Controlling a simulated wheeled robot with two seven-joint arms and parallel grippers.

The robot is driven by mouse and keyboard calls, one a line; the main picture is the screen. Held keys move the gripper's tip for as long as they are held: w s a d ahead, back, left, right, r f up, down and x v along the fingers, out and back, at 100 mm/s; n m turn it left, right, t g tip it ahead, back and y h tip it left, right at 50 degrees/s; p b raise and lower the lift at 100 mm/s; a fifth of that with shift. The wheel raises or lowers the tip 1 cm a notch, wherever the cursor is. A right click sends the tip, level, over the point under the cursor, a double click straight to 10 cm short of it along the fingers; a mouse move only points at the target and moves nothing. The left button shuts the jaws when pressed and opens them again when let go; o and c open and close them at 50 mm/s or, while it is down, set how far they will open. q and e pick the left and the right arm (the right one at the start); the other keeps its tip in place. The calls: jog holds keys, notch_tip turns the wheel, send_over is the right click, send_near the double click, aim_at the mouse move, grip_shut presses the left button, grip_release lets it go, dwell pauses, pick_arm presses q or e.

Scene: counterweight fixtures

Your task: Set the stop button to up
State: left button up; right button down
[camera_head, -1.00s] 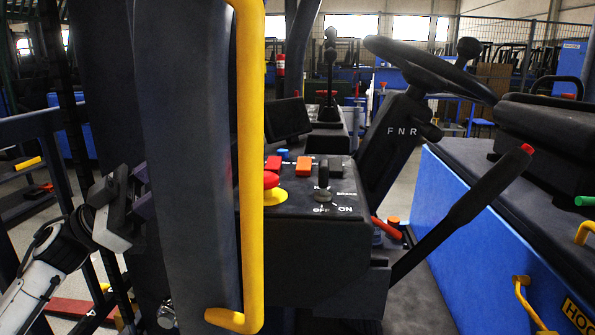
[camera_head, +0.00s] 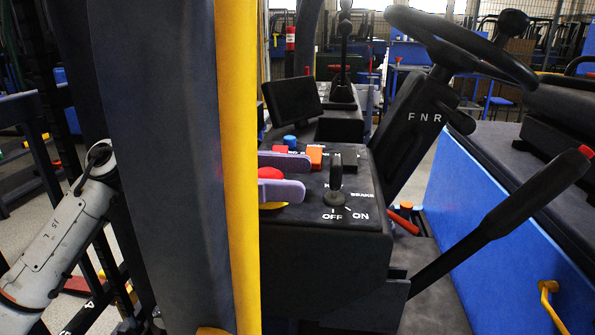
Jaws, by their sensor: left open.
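The stop button (camera_head: 269,173) is a red knob on a yellow base (camera_head: 273,206), at the left side of the dark control console. The pillar hides its left part and a finger covers its lower part. My left gripper (camera_head: 302,175) is open; its two pale purple fingers reach out from behind the pillar, one above and behind the red knob, the other in front of it. The knob shows between the fingers. I cannot tell whether either finger touches it. Whether the button is up or pressed is unclear. My right gripper is not in view.
A dark pillar with a yellow handrail (camera_head: 237,150) stands between me and my left forearm. The console also has a key switch (camera_head: 336,188), red and orange rocker switches (camera_head: 315,156) and a blue knob (camera_head: 290,141). A steering wheel (camera_head: 460,48) and a red-tipped lever (camera_head: 500,222) are to the right.

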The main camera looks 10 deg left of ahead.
pick_arm(q)
jog(key=shift+d, duration=1.05)
jog(key=shift+c, duration=0.3)
grip_shut()
notch_tip(320, 180, up, 2)
jog(key=p, duration=0.3)
jog(key=shift+r+p, duration=0.15)
jog(key=shift+p, duration=0.25)
jog(key=shift+w, duration=0.1)
jog(key=shift+c, duration=1.1)
grip_release()
jog(key=shift+o, duration=1.4)
